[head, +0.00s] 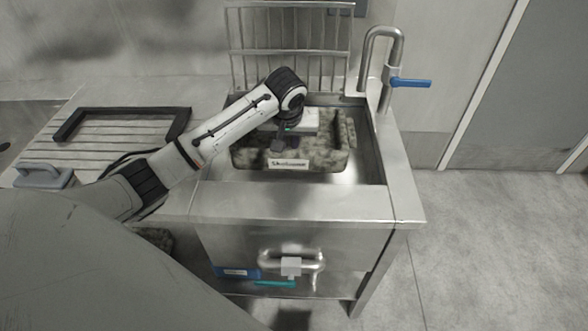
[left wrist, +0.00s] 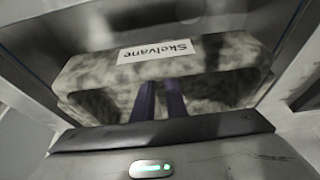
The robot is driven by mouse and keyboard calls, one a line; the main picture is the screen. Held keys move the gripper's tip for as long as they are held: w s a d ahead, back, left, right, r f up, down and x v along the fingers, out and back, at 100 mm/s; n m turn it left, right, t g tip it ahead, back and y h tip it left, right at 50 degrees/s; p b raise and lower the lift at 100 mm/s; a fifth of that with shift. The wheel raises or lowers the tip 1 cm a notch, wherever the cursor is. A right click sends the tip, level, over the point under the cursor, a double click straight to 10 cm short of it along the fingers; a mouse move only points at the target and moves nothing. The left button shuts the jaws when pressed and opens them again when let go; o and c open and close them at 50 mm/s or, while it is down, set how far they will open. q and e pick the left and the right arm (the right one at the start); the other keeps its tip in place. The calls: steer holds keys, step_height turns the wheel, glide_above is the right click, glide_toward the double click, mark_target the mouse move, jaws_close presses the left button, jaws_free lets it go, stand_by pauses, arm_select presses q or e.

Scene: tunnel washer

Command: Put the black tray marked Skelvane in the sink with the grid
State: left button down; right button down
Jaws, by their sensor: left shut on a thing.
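The tray marked Skelvane (head: 320,157) looks mottled grey-green rather than plain black. It is within the basin opening of the steel sink (head: 365,170); whether it touches the bottom is unclear. Its white label (head: 288,163) faces me and also shows in the left wrist view (left wrist: 158,50). A wire grid (head: 288,40) stands upright behind this sink. My left gripper (head: 281,145) reaches down into the sink at the tray's near side. In the left wrist view its two dark fingers (left wrist: 162,100) are close together at the tray wall, shut on it. My right gripper is out of view.
A tap (head: 383,55) with a blue lever (head: 410,83) rises at the sink's back right corner. A dark angled frame (head: 120,112) lies on the ribbed drainboard at left. Blue and teal items lie on the shelf below. Open floor lies to the right.

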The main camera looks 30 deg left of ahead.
mark_target(287, 156)
arm_select(q)
steer(key=f+b, duration=0.1)
steer(key=f, duration=0.9)
steer(key=shift+a+f, duration=0.1)
steer(key=shift+a, duration=0.1)
steer(key=shift+f, duration=0.15)
steer(key=c, duration=1.8)
jaws_free()
steer(key=shift+o, duration=0.2)
steer(key=p+v, duration=0.2)
steer(key=v, duration=1)
steer(key=shift+d, duration=0.1)
